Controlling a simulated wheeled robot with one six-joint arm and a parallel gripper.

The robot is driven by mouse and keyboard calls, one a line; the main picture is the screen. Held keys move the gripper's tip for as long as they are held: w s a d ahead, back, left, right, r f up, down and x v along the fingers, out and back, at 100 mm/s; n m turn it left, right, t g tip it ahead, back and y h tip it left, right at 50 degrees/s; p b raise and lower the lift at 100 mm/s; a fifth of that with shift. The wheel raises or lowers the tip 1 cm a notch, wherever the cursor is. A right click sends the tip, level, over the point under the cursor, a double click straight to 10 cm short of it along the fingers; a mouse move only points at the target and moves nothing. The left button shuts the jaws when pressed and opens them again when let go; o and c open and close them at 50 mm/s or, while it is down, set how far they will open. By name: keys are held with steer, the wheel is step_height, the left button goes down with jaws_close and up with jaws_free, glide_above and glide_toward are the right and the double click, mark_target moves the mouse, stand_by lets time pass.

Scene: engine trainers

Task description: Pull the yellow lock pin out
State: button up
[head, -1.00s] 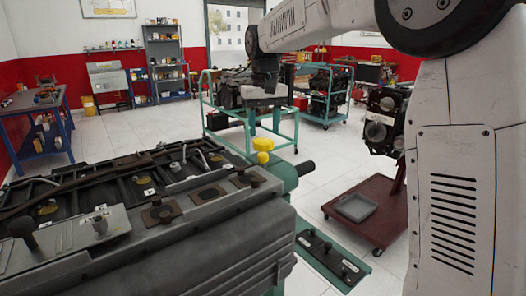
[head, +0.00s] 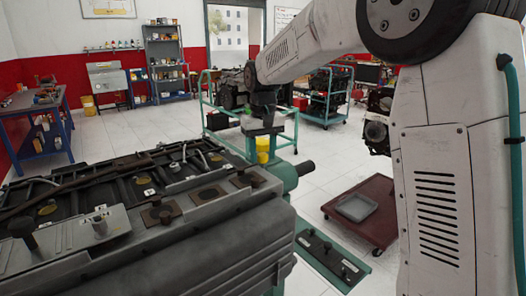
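The yellow lock pin (head: 262,146) stands upright on the green cylindrical fitting (head: 285,172) at the right end of the grey engine block (head: 180,228). My gripper (head: 262,131) is dark and points down from my arm, right over the pin. In this view its lower edge meets the top of the pin's yellow head. The picture is too small to tell whether the fingers touch the pin, and their gap is not clear.
A green plate with dark pins (head: 330,255) lies right of the engine. A dark red cart (head: 368,215) carries a grey tray (head: 356,207). Green engine stands (head: 328,100) are behind, with a blue workbench (head: 35,120) at the far left. White floor between is clear.

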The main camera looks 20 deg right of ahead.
mark_target(263, 153)
jaws_close()
steer(key=shift+r, duration=2.3)
steer(key=shift+w, duration=0.1)
steer(key=shift+o, duration=1.5)
jaws_free()
steer(key=shift+r, duration=0.1)
step_height(263, 153, up, 8)
steer(key=shift+f, duration=0.2)
steer(key=s+d+f, duration=0.1)
steer(key=s+f, duration=0.3)
steer(key=s, duration=0.8)
steer(key=s+d+f+t, duration=0.1)
steer(key=s+f, duration=0.3)
steer(key=s, duration=0.9)
steer(key=s+d+f, duration=0.1)
steer(key=s+f, duration=0.3)
steer(key=s, duration=0.9)
steer(key=shift+s+d+f+m, duration=0.15)
steer(key=shift+s+m, duration=0.05)
steer(key=shift+m, duration=0.1)
